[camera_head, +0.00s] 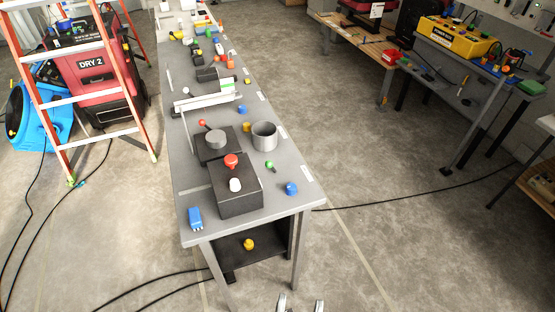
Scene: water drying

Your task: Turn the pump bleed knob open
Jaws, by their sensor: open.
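A dark box (238,200) stands near the front end of the long grey table. A red knob (231,160) sits at its back top edge, and a white knob (235,185) is on its upper face. A yellow knob-like piece (249,244) shows on a dark unit (250,262) below the table top. I cannot tell from this view which of these is the pump bleed knob. My gripper (300,306) is at the bottom edge, with only its two fingertips showing. They are apart and empty, in front of the table and clear of the knobs.
The grey table (290,211) also holds a blue block (195,218), a blue knob (291,188), a grey cup (264,136) and several small parts. An orange ladder (107,50) and a red dryer (98,85) stand left. Black cables cross the floor. Open floor lies right.

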